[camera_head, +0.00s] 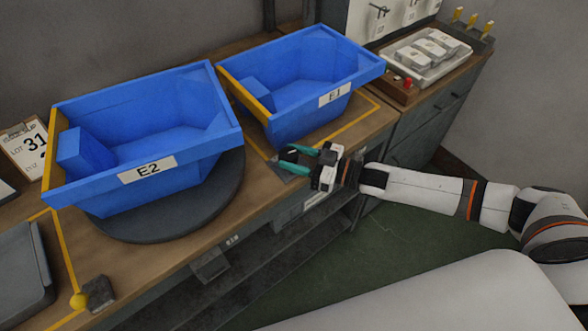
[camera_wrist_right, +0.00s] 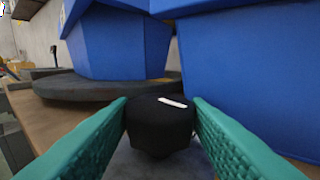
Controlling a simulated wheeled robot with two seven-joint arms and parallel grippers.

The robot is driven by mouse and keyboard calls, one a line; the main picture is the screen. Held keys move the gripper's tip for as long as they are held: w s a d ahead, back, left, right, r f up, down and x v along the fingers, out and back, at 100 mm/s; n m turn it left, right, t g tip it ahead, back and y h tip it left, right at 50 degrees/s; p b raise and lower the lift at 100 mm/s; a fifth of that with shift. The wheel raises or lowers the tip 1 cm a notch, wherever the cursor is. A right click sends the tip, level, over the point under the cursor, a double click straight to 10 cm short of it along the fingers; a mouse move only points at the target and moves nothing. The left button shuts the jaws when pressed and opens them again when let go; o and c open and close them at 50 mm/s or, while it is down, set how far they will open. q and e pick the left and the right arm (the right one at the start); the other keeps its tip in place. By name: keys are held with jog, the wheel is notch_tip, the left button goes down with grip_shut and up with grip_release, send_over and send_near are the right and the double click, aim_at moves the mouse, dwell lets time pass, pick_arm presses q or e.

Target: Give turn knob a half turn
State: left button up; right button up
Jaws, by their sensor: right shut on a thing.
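The turn knob (camera_wrist_right: 158,128) is black and faceted, with a white mark on its top that runs toward the right in the right wrist view. It sits low in front of the blue bins. My right gripper (camera_wrist_right: 161,108) has its teal fingers on both sides of the knob and is shut on it. In the head view my right gripper (camera_head: 290,158) is at the table's front edge, below the bin E1, and the knob is hard to make out between the fingers. My left gripper is not in view.
Blue bin E1 (camera_head: 300,95) stands just behind the right gripper. Blue bin E2 (camera_head: 205,130) stands on a dark round turntable (camera_head: 190,218) to the left. A white tray (camera_head: 400,65) is at the back right.

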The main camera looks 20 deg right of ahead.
jog(key=shift+w+d+f+n+g+y+b, duration=0.1)
jog(key=shift+n+g+y+b, duration=0.4)
jog(key=shift+g, duration=0.2)
jog(key=shift+w+d+n+g+y+b, duration=0.1)
jog(key=shift+n+g+y+b, duration=0.35)
jog(key=shift+n+g, duration=0.2)
jog(key=shift+g, duration=0.35)
jog(key=shift+a+n, duration=0.1)
jog(key=shift+n, duration=0.15)
jog(key=o, duration=1)
jog(key=shift+c, duration=0.2)
jog(key=b+v, duration=0.1)
jog(key=v, duration=1.1)
jog(key=shift+b, duration=0.35)
jog(key=shift+w, duration=0.1)
